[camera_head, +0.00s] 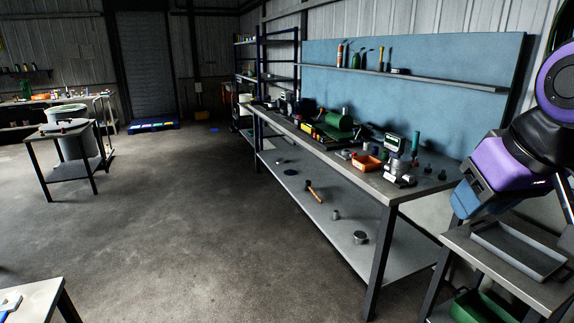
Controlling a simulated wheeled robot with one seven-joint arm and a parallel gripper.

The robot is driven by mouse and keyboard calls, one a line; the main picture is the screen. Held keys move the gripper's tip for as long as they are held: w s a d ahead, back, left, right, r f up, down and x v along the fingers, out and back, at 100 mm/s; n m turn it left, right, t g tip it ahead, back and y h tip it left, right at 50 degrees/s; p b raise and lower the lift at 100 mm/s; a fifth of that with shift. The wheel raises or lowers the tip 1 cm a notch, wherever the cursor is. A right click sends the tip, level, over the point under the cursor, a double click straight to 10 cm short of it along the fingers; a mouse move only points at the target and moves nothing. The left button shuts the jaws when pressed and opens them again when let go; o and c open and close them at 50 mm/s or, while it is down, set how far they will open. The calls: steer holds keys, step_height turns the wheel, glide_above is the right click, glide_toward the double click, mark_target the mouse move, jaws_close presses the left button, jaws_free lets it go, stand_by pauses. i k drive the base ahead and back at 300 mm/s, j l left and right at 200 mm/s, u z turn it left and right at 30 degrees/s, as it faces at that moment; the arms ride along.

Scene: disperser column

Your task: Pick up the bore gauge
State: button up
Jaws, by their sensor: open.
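I cannot pick out the bore gauge with certainty. Small instruments and parts crowd the right end of the long workbench (372,188), too small to tell apart. Among them are a device with a pale display (392,142), a silver metal piece (399,173) near the front edge and an upright teal cylinder (415,141). My purple and black arm comes in at the right edge, to the right of the bench and apart from these items. My gripper's fingers do not show.
An orange tray (367,163) and a green machine (339,125) stand on the bench. A hammer (314,191) lies on its lower shelf (330,226). A side table with a grey tray (518,252) is at lower right, a green bin (478,306) below. Open floor (180,220) lies left.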

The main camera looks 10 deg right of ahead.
mark_target(417, 134)
steer(key=i+z, duration=0.7)
steer(key=i, duration=0.15)
steer(key=i+j+z, duration=0.4)
steer(key=i+j, duration=0.15)
steer(key=j, duration=0.15)
steer(key=i+j+z, duration=0.15)
steer(key=i+j, duration=0.15)
steer(key=j, duration=0.15)
steer(key=i+j+z, duration=0.1)
steer(key=j, duration=0.35)
steer(key=i+j+z, duration=0.15)
steer(key=i+j, duration=0.15)
steer(key=j, duration=0.2)
steer(key=i+j+z, duration=0.1)
steer(key=j, duration=0.45)
steer(key=i+j+z, duration=0.15)
steer(key=i+j, duration=0.15)
steer(key=j, duration=0.2)
steer(key=i+j+z, duration=0.1)
steer(key=j, duration=0.45)
steer(key=i+j+z, duration=0.15)
steer(key=j, duration=0.4)
